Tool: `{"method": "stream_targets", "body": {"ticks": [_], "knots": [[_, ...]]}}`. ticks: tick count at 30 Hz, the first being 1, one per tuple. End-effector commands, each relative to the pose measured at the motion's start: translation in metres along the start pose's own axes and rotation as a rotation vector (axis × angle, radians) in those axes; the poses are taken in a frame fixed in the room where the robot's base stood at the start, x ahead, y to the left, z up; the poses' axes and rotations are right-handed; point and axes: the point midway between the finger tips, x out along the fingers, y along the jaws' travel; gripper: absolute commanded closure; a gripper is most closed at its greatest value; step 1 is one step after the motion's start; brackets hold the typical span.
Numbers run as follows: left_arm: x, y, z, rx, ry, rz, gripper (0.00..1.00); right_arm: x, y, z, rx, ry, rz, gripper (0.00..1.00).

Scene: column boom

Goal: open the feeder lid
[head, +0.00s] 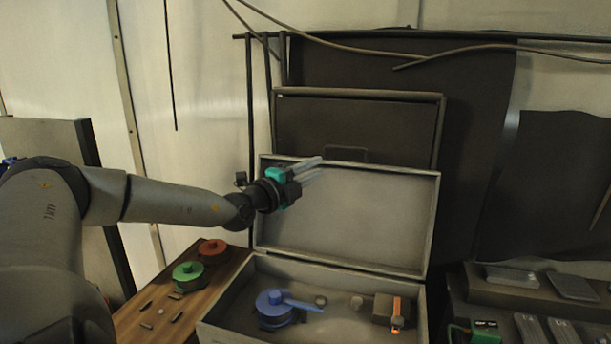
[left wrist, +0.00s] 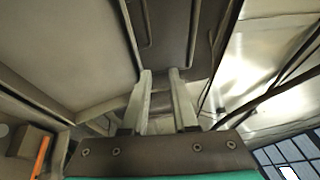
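The feeder lid (head: 385,215) is a grey framed panel. It stands raised, nearly upright, at the back of the open grey feeder box (head: 225,320). My left gripper (head: 314,170) is in front of the lid's upper left part, near its top edge; the head view does not settle whether it touches. In the left wrist view, the left gripper's fingers (left wrist: 160,78) stand apart with nothing between them. My right gripper is in neither view.
Inside the box are a blue round part with a handle (head: 275,308) and a block with an orange strip (head: 396,314). A wooden board (head: 130,325) with red (head: 212,248) and green (head: 187,272) round parts lies left. A dark case (head: 355,115) stands behind.

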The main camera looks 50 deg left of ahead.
Motion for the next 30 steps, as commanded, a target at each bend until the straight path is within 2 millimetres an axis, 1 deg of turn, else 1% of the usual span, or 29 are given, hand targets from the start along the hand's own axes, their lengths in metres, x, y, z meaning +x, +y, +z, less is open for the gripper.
{"method": "stream_targets", "body": {"ticks": [3,10,30], "knots": [[-0.009,-0.002,0.0,0.004,0.002,0.002,0.73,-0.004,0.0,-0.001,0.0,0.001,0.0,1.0],[-0.02,-0.001,0.001,0.0,0.0,0.001,0.73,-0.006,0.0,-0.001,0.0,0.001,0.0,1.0],[-0.021,0.0,0.001,-0.005,-0.002,-0.001,0.73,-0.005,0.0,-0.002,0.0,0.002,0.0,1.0]]}}
